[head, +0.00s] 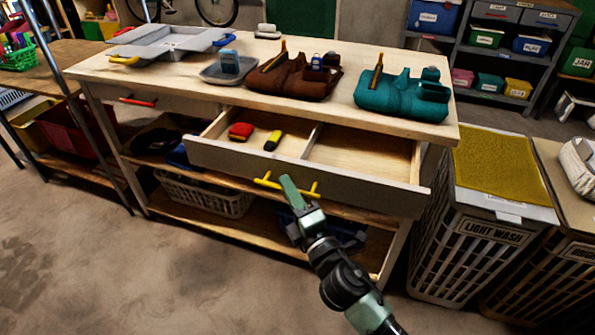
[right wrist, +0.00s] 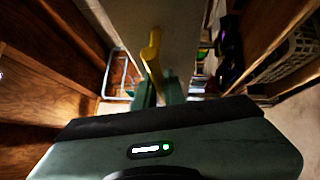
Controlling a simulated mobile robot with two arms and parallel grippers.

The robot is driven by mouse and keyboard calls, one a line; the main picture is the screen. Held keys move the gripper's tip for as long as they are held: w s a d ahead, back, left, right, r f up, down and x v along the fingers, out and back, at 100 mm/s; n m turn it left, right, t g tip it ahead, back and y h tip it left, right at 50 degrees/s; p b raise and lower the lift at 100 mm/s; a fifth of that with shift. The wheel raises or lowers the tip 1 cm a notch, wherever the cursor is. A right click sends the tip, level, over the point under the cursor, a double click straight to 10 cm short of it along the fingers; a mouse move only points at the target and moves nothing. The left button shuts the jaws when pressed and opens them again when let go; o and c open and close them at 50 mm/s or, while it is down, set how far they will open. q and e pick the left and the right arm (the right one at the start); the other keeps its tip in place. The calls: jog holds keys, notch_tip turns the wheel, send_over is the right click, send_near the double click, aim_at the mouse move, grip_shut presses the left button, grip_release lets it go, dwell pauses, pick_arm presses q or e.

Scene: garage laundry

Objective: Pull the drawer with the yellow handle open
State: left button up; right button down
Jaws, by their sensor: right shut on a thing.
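The drawer (head: 365,190) with the yellow handle (head: 268,183) stands out from the workbench front, open, with its inside in view. A red thing (head: 241,131) and a yellow and black thing (head: 273,140) lie in its left compartment; the right compartment looks empty. My right gripper (head: 290,190) is at the yellow handle, shut on it. The handle also shows in the right wrist view (right wrist: 152,58), running down to the green fingers (right wrist: 155,92). The fingers partly hide the middle of the handle. My left gripper is not in view.
A drawer with a red handle (head: 138,101) is to the left, closed. The bench top (head: 222,94) holds a grey tray and brown and teal tool holders. A light wash hamper (head: 480,235) stands close on the right. A basket (head: 205,195) sits on the lower shelf.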

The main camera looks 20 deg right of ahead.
jog(key=shift+s+a, duration=0.65)
jog(key=shift+s, duration=0.35)
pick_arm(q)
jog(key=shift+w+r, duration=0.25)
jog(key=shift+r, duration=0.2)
pick_arm(e)
jog(key=shift+s+a, duration=0.35)
jog(key=shift+s, duration=0.2)
jog(key=c, duration=1.5)
grip_release()
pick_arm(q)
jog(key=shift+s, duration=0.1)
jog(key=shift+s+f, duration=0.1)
